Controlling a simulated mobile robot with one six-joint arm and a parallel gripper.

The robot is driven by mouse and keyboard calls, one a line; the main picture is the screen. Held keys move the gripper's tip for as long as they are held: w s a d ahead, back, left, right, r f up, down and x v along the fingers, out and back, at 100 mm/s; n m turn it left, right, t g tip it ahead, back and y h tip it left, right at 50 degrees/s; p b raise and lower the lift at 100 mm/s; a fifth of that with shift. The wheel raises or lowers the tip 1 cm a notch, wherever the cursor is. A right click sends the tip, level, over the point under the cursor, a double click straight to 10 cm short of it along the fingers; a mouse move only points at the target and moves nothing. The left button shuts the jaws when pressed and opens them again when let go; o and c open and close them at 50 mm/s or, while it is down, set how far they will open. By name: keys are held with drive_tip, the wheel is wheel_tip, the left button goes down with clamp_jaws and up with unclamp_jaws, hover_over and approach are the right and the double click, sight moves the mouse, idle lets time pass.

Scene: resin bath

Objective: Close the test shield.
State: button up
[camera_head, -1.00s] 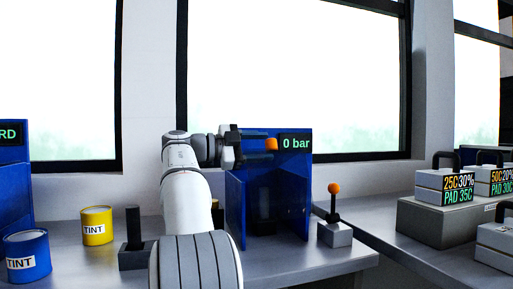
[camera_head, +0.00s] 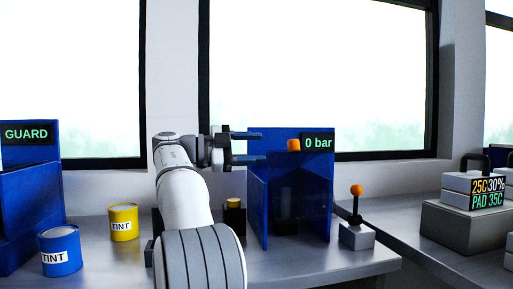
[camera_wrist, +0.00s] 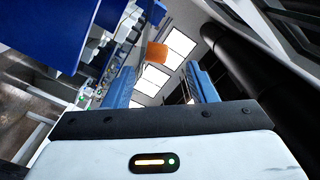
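The blue test stand (camera_head: 318,190) carries a "0 bar" display (camera_head: 318,143). A blue panel, which looks like the shield (camera_head: 257,212), stands angled out at its left front, leaving the front open. An orange knob (camera_head: 293,145) shows at the top, left of the display; what it is fixed to is unclear. My gripper (camera_head: 255,147) is level with the knob and left of it, its blue fingers apart and pointing right. In the wrist view my gripper (camera_wrist: 163,82) is open and empty, with an orange block (camera_wrist: 157,53) beyond the fingertips, apart from them.
A lever with an orange ball (camera_head: 356,190) stands right of the stand. Yellow (camera_head: 124,222) and blue (camera_head: 60,252) tint cans and a "GUARD" station (camera_head: 28,190) are at the left. A black-and-yellow object (camera_head: 234,215) is beside my arm.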

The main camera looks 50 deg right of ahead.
drive_tip(key=shift+w+a, duration=0.1)
drive_tip(key=p+v, duration=0.1)
drive_tip(key=v, duration=0.7)
drive_tip(key=shift+w+a, duration=0.25)
idle(0.4)
drive_tip(key=shift+f, duration=0.1)
idle(0.7)
